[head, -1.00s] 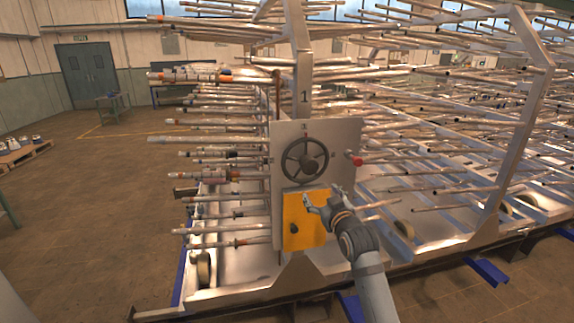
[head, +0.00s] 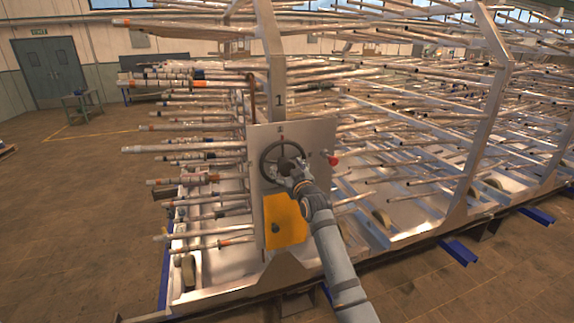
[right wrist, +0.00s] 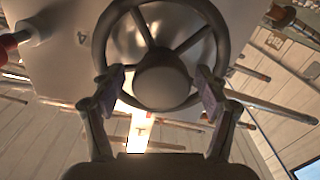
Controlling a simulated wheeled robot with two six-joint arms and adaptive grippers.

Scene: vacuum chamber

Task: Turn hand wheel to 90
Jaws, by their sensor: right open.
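The dark hand wheel (head: 269,158) is mounted on an upright grey panel (head: 318,136) on the frame's front post. It also shows large in the right wrist view, with its spokes and round hub (right wrist: 162,82). My right gripper (head: 289,172) is in front of the lower right part of the wheel. In the right wrist view my right gripper (right wrist: 160,92) is open, with one finger on each side of the hub, close to the rim. I cannot tell whether the fingers touch the wheel. My left gripper is not in view.
A red knob (head: 333,160) sticks out at the panel's right edge, and it shows upper left in the right wrist view (right wrist: 10,45). A yellow plate (head: 283,222) with a dark knob is below the wheel. Many long metal tubes (head: 195,146) stick out left.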

